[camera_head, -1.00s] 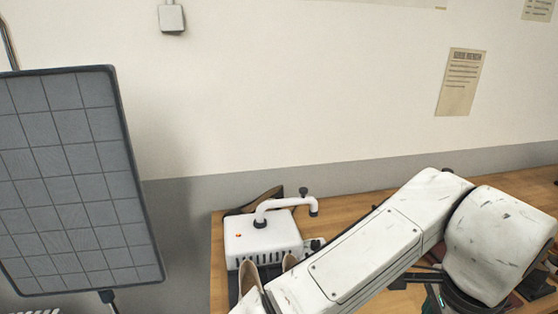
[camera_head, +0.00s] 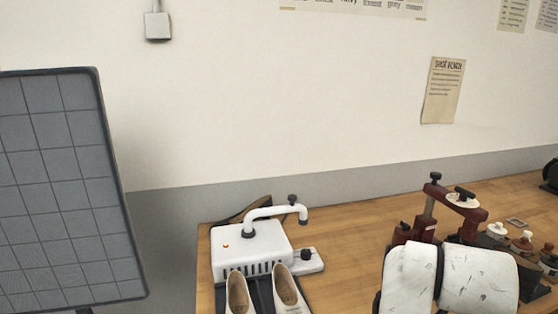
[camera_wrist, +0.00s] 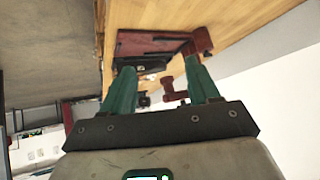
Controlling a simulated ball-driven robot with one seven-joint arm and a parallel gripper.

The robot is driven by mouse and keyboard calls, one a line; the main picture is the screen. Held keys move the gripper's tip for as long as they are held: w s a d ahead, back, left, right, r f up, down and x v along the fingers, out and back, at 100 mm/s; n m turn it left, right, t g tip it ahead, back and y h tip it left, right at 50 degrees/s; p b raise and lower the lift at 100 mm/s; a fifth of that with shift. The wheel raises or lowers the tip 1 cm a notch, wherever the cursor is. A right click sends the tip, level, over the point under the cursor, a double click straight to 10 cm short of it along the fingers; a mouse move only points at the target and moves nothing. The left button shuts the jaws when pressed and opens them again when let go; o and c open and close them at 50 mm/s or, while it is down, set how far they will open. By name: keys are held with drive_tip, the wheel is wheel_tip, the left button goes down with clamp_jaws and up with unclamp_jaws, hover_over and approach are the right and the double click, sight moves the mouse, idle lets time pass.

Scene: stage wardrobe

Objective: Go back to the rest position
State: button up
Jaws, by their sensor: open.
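My gripper (camera_wrist: 162,88) shows in the wrist view with its two green fingers spread apart and nothing between them. Beyond the fingers is a dark red press-like device (camera_wrist: 150,45) on the wooden bench. In the head view my white arm links cover the lower right, and the gripper itself is hidden there. The same red clamp device (camera_head: 450,205) stands behind my arm on the bench.
The wooden bench (camera_head: 350,230) runs along the wall. A white machine with a bent pipe (camera_head: 252,250) stands at its left end, with a pair of pale shoes (camera_head: 238,295) in front. Small items (camera_head: 522,243) lie at right. A grey gridded panel (camera_head: 65,190) stands far left.

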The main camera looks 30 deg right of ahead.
drive_tip(key=s+a+f+n+y+b, duration=0.1)
drive_tip(key=s+a+f+n+y, duration=0.2)
drive_tip(key=f, duration=0.5)
drive_tip(key=s+a+f+n+g+b, duration=0.1)
drive_tip(key=a+f+n, duration=0.3)
drive_tip(key=f, duration=0.5)
drive_tip(key=s+a+f+n+y+b, duration=0.2)
drive_tip(key=a+f+n, duration=0.15)
drive_tip(key=f, duration=0.45)
drive_tip(key=s+a+f+n+g+y, duration=0.2)
drive_tip(key=s+a+f+n, duration=0.1)
drive_tip(key=s+a+f, duration=0.4)
drive_tip(key=shift+s+a+f+y+b, duration=0.2)
drive_tip(key=shift+s+f+y+b, duration=0.15)
drive_tip(key=shift+s+f, duration=0.35)
